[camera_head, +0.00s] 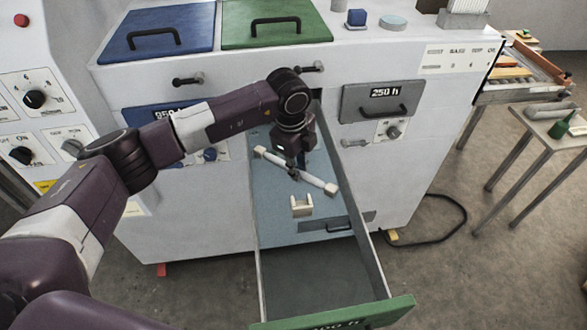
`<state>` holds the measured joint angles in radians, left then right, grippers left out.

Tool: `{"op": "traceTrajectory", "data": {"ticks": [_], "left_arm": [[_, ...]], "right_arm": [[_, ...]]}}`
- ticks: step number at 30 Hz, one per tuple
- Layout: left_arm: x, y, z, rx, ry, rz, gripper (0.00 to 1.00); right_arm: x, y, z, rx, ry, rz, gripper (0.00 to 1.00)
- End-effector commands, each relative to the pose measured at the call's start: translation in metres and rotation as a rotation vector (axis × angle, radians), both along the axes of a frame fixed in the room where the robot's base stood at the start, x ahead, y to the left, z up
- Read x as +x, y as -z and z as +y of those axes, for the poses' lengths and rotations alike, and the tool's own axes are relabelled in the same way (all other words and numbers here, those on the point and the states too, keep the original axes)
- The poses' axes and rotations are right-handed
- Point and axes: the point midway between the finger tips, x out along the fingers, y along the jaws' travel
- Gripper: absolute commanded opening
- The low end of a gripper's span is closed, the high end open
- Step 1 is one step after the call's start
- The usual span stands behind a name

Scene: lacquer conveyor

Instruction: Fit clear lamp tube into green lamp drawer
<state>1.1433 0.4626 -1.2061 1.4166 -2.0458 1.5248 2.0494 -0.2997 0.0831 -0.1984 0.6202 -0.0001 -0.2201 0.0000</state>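The green lamp drawer (345,314) is pulled far out of the white cabinet, its green front nearest me. The clear lamp tube (315,180), pale with cream end caps, lies diagonally across the view over the rear part of the drawer. My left gripper (294,172) points down at the tube's middle and appears shut on it; the fingertips are small and dark. A cream U-shaped holder (302,206) shows inside the drawer, in front of the tube and apart from it in the picture. Whether the tube touches anything below is unclear. My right gripper is not in view.
The cabinet top carries a blue lid (160,30) and a green lid (275,22) with black handles. A closed grey drawer (383,99) is at right. A control panel (35,98) stands left. A side table (555,122) and a floor cable (452,207) are at right.

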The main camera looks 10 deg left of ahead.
Motion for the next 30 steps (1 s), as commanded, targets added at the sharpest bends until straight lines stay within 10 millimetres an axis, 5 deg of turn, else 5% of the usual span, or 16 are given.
{"op": "traceTrajectory", "data": {"ticks": [17,23,30], "left_arm": [[0.001,-0.008,0.0,-0.003,-0.001,-0.003,0.0],[0.002,-0.035,0.0,-0.002,0.001,-0.007,0.0],[0.001,-0.088,-0.001,-0.002,0.001,-0.008,0.0]], "right_arm": [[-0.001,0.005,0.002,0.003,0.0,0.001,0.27],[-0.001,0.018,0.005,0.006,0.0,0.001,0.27],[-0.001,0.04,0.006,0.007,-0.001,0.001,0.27]]}}
